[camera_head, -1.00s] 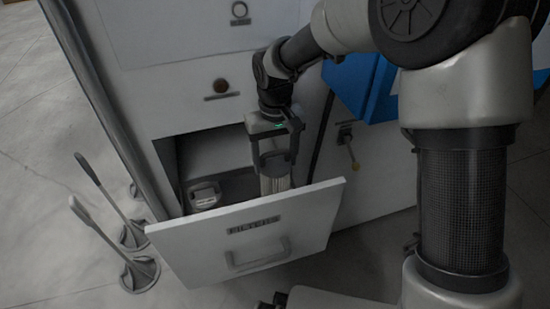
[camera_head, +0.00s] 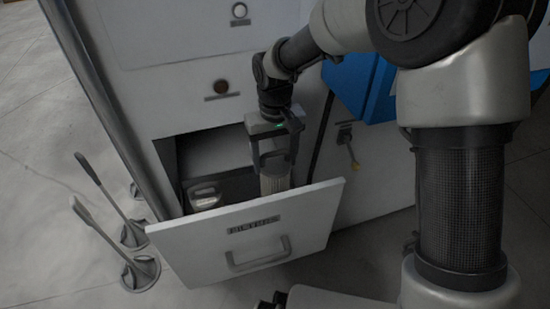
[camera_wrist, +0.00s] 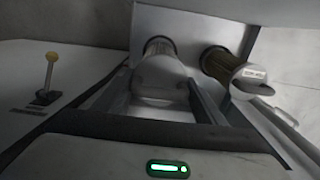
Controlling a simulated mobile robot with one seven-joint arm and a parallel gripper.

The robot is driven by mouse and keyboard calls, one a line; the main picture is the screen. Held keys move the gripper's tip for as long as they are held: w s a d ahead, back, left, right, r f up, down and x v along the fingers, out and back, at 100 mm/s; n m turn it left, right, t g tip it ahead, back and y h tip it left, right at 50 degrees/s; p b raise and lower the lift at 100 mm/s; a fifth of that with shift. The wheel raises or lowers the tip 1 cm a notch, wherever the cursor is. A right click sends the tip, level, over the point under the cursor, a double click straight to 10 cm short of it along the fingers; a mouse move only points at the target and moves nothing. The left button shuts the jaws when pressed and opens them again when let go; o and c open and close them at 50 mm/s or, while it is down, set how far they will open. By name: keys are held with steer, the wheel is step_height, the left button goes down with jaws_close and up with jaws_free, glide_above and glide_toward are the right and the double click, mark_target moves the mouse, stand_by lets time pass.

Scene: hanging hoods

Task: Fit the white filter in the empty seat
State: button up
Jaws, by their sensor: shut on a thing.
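My gripper (camera_head: 277,160) is over the open drawer (camera_head: 245,240) labelled FILTERS, near its right end. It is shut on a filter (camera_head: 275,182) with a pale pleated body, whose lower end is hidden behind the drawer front. In the wrist view the held filter's pale cap (camera_wrist: 158,78) lies between the fingers. Another filter with a pale, labelled cap (camera_wrist: 250,82) and a brownish pleated body lies just right of it. In the head view a pale-capped object (camera_head: 205,196) sits in the drawer's left part. I cannot make out an empty seat.
The drawer front has a handle (camera_head: 258,258). A small yellow-tipped lever (camera_head: 352,153) is on the cabinet panel to the right, also in the wrist view (camera_wrist: 48,78). A blue box (camera_head: 360,85) is behind the arm. Two levers on floor bases (camera_head: 140,270) stand at the left.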

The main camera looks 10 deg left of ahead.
steer(key=shift+f, duration=0.15)
steer(key=shift+f+b, duration=1.75)
steer(key=shift+f, duration=0.85)
steer(key=o, duration=1.3)
step_height(320, 180, up, 17)
steer(key=p, duration=0.4)
steer(key=shift+r+p, duration=0.2)
steer(key=shift+p, duration=0.1)
